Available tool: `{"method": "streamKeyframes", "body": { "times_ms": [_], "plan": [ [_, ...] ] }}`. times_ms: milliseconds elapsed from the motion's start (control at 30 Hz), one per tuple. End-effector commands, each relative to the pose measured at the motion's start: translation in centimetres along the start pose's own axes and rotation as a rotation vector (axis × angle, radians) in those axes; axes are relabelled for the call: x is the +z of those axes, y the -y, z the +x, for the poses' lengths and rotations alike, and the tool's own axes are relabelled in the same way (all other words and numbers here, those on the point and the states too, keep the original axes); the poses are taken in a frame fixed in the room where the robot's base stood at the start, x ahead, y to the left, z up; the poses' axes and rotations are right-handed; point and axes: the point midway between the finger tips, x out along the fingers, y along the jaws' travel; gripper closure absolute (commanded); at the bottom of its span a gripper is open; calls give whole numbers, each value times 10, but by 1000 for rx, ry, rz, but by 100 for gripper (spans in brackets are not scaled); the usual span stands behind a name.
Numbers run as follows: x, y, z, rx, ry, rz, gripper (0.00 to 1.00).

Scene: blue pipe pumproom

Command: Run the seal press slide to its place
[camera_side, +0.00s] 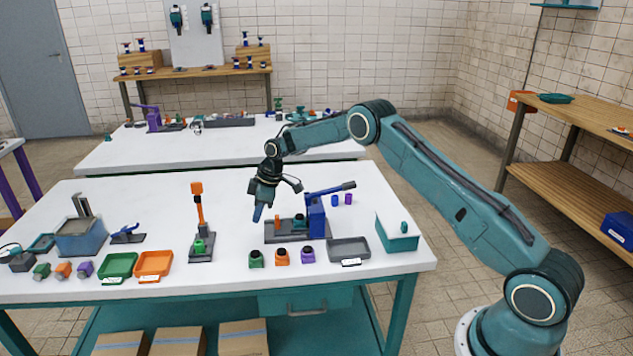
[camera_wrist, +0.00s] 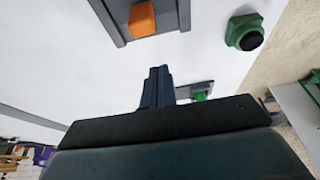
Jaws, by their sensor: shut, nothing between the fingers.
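The seal press stands on the front bench, with a blue column (camera_side: 316,217), a blue lever raised to the right, and a long grey base (camera_side: 276,233). An orange block (camera_side: 298,219), which seems to be its slide, sits on the base left of the column. The orange block also shows in the wrist view (camera_wrist: 142,17) on the grey base, at the top edge. My gripper (camera_side: 257,214) is above the bench, just left of the base's left end and apart from the block. Its fingers (camera_wrist: 158,72) are shut together with nothing between them. The rest of the press is outside the wrist view.
Green, orange and purple fittings (camera_side: 282,257) stand in front of the press, with a grey tray (camera_side: 349,250) to their right. An upright orange-handled tool (camera_side: 199,222) stands left of my gripper. A teal box (camera_side: 397,236) is at the right.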

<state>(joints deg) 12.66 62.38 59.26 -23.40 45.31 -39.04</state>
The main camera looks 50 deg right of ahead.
Motion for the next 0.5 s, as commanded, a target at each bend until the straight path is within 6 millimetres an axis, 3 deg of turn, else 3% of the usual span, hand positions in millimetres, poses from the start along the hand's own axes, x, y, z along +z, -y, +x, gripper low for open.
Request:
{"method": "streamKeyframes", "body": {
  "times_ms": [33,500],
  "plan": [
    [0,1,8,-2,1,0,100],
    [34,0,-7,0,1,1,100]
  ]
}}
